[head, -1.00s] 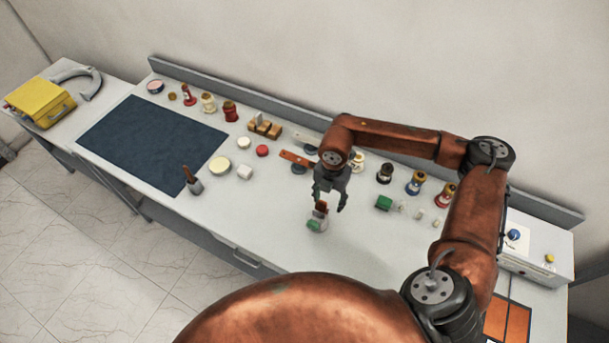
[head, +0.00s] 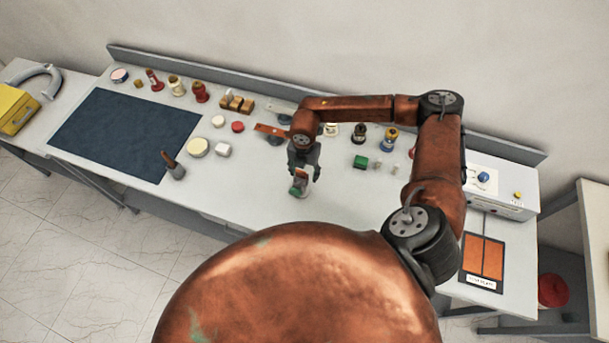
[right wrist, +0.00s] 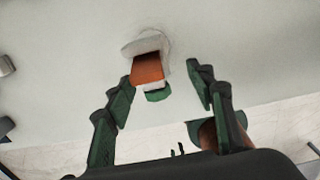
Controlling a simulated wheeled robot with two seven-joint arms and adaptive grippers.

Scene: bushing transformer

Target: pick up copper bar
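A small copper piece (right wrist: 147,68) stands out from a white and green holder (right wrist: 157,90) on the table, seen ahead of the fingertips in the right wrist view. In the head view the holder (head: 298,190) is just below my right gripper (head: 304,176), which partly hides the copper piece. The right gripper's fingers (right wrist: 163,92) are apart with nothing clamped between them; the piece is nearer the left finger. A flat copper-coloured strip (head: 270,130) also lies on the table behind. I cannot tell which is the task's copper bar. My left gripper is not in view.
A dark mat (head: 125,135) covers the table's left part. Bushings line the back.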

